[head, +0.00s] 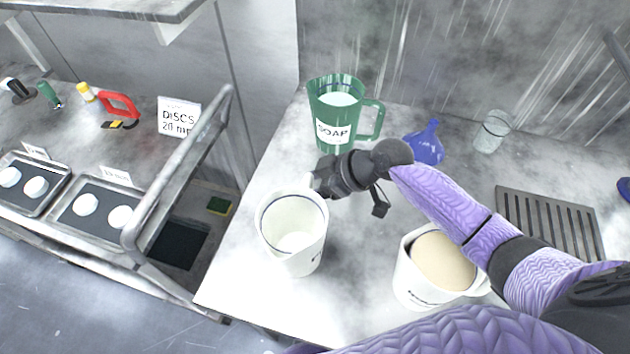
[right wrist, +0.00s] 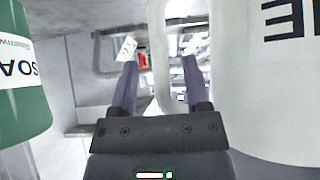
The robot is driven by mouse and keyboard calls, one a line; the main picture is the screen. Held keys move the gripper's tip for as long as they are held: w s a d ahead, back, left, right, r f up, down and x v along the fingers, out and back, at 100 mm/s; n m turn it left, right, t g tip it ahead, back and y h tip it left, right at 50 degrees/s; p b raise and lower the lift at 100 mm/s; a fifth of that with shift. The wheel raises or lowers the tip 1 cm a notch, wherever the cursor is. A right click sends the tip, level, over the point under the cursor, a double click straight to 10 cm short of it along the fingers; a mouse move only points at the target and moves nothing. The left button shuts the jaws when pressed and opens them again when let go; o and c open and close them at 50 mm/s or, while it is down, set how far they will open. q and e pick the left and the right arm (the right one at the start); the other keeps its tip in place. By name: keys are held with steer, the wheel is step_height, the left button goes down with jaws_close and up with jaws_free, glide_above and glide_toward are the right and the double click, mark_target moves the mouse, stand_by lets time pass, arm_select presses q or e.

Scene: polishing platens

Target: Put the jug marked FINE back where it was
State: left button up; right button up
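A white jug (head: 293,235) stands near the left edge of the pale worktop. Only the edge of its lettering shows in the head view. In the right wrist view the jug (right wrist: 268,100) fills the right side with upside-down letters, the end of FINE. My right gripper (head: 322,182) is at its handle, on the jug's far side. In the right wrist view the handle (right wrist: 162,70) passes between the two spread fingers (right wrist: 160,85), with a gap beside the left finger. My left gripper is not in view.
A green SOAP jug (head: 335,112) stands behind my right gripper. A second white jug (head: 412,285) with beige contents stands to the right, under my right arm. A blue funnel (head: 425,147), a clear beaker (head: 493,130) and a drain grate (head: 548,222) lie farther back. A rail cart (head: 180,165) is left.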

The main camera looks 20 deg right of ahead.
steer(key=p+v, duration=0.2)
steer(key=v, duration=1)
